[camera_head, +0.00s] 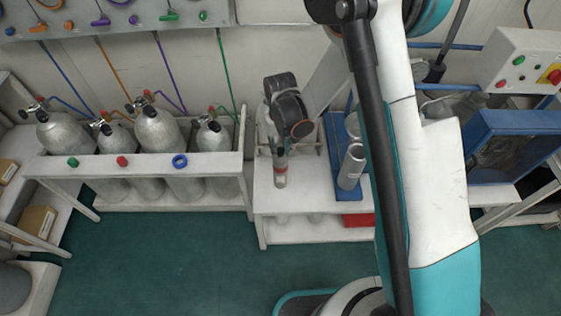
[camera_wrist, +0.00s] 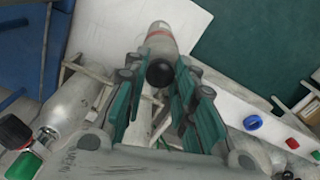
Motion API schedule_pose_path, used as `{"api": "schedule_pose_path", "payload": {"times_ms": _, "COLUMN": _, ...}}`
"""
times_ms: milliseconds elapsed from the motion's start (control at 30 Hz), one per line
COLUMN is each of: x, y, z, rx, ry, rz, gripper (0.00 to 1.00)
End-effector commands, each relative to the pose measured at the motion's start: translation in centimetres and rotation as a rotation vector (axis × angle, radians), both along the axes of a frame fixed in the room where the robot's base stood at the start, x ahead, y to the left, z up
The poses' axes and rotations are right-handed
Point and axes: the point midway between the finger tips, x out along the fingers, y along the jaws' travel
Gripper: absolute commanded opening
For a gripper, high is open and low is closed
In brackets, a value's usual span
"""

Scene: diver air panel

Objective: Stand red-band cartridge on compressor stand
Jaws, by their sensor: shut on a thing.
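The red-band cartridge (camera_wrist: 166,40) is a pale silver cylinder with a red band and a black end, seen in the wrist view. My gripper (camera_wrist: 158,80) is shut on its black-ended part, between two teal-padded fingers. In the head view the cartridge (camera_head: 281,178) hangs upright below my gripper (camera_head: 281,150), over the left part of a white bench (camera_head: 300,200). I cannot tell whether its lower end touches the bench. I cannot clearly pick out the compressor stand; my arm hides part of the bench.
A rack of gas cylinders (camera_head: 160,132) stands left. A blue cabinet (camera_head: 515,145) and control box (camera_head: 523,62) are at right. The bench front left of the tray is clear.

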Motion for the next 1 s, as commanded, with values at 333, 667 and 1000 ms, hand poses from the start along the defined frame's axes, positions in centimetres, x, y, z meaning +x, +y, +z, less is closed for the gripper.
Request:
{"api": "schedule_pose_path", "payload": {"times_ms": 333, "x": 0.0, "y": 0.0, "z": -3.0, "rx": 0.000, "ry": 0.000, "rz": 0.000, "gripper": 0.00}}
{"api": "schedule_pose_path", "payload": {"times_ms": 667, "x": 0.0, "y": 0.0, "z": -6.5, "rx": 0.000, "ry": 0.000, "rz": 0.000, "gripper": 0.00}}
{"api": "schedule_pose_path", "payload": {"times_ms": 1000, "x": 0.0, "y": 0.0, "z": -6.8, "rx": 0.000, "ry": 0.000, "rz": 0.000, "gripper": 0.27}}
